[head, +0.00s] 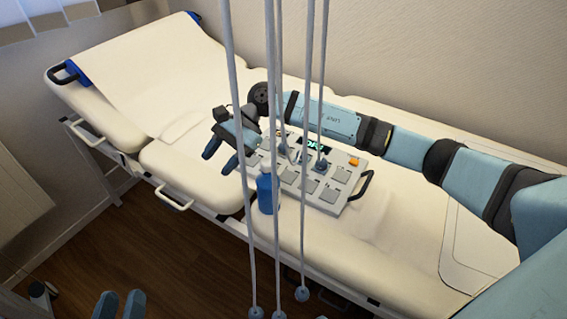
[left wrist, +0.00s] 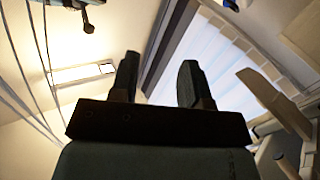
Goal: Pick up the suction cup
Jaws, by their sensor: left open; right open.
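A grey panel device (head: 327,196) with square pads lies on the bed. Small dark upright pieces stand on it, one of them a dark blue knob-like piece (head: 321,165); they may be suction cups, but they are too small to tell. My right gripper (head: 220,158) is open and empty, left of the device above the bed, its fingers pointing down and left. My left gripper (head: 120,303) shows only its fingertips at the bottom edge, far from the device. In the left wrist view the left gripper (left wrist: 158,80) is open and empty, facing the ceiling and window.
A blue bottle (head: 266,190) stands at the device's left front edge. Several thin grey cords (head: 250,240) hang in front of the bed, with bulb ends low down. The cream bed (head: 190,180) stands along the wall. Wooden floor (head: 150,255) is clear before it.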

